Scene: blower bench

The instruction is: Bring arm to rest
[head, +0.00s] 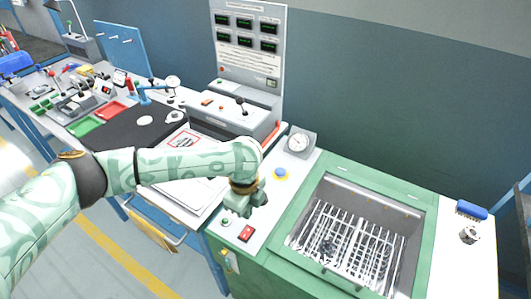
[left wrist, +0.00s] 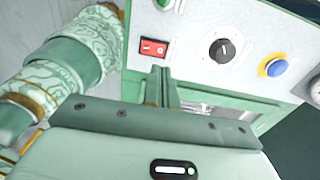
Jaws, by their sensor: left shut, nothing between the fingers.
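My left arm comes in from the left in the head view, patterned pale green, and ends over the control panel of the green bench. My left gripper (head: 243,207) hangs fingers-down above the panel. In the left wrist view its fingers (left wrist: 162,75) are together with nothing between them, just below the red switch. My right gripper is not in view.
The panel carries a red switch (head: 246,233), a blue button (head: 280,174) and a gauge (head: 298,142); a black knob (left wrist: 222,50) shows in the left wrist view. A green-rimmed basin (head: 428,215) with a wire rack (head: 345,245) lies right. A blue brush (head: 472,209) lies far right.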

